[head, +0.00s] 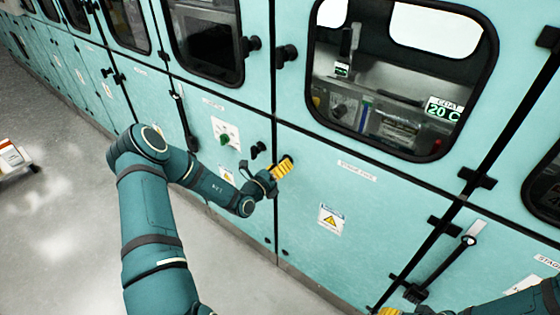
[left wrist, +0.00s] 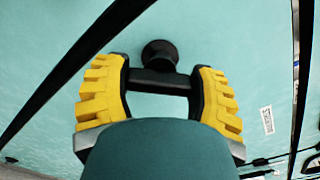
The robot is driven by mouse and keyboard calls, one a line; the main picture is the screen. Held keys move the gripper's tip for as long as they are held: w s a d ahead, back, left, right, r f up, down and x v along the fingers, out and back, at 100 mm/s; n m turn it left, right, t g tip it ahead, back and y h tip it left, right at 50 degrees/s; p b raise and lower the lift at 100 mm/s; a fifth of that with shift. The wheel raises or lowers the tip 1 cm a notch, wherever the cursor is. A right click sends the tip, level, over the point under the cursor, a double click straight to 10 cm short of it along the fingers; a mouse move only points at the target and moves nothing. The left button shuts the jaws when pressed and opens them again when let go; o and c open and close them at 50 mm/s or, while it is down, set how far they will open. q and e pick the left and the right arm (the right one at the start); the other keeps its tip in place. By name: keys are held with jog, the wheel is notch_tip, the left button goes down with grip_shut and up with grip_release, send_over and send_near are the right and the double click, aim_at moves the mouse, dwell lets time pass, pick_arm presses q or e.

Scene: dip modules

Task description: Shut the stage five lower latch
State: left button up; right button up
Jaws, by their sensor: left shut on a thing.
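The stage five lower latch (head: 288,158) is a black handle on the teal panel, near the panel's left edge and left of its name label (head: 357,171). My left gripper (head: 279,170) is at it, its yellow fingers largely covering it in the head view. In the left wrist view the latch (left wrist: 160,53) shows a round black hub with a dark bar across, and my left gripper's fingers (left wrist: 160,86) stand on either side of the bar, shut on it. My right gripper (head: 390,311) only just shows at the bottom edge, its fingers mostly cut off.
A similar black latch (head: 258,150) sits on the neighbouring panel, just left of my left gripper. An upper latch (head: 287,54) is beside the window (head: 400,70). A warning label (head: 331,219) is on the lower panel. The grey floor (head: 60,220) at left is mostly clear.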

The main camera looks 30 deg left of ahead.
pick_arm(q)
jog(key=n+p, duration=0.2)
jog(key=n, duration=0.2)
jog(key=shift+n+p, duration=0.3)
jog(key=shift+p, duration=0.1)
jog(key=n+p, duration=0.1)
jog(key=n, duration=0.3)
jog(key=shift+p, duration=0.4)
jog(key=shift+n, duration=0.4)
jog(key=o, duration=1.2)
jog(key=s, duration=1.2)
jog(key=shift+a, duration=0.45)
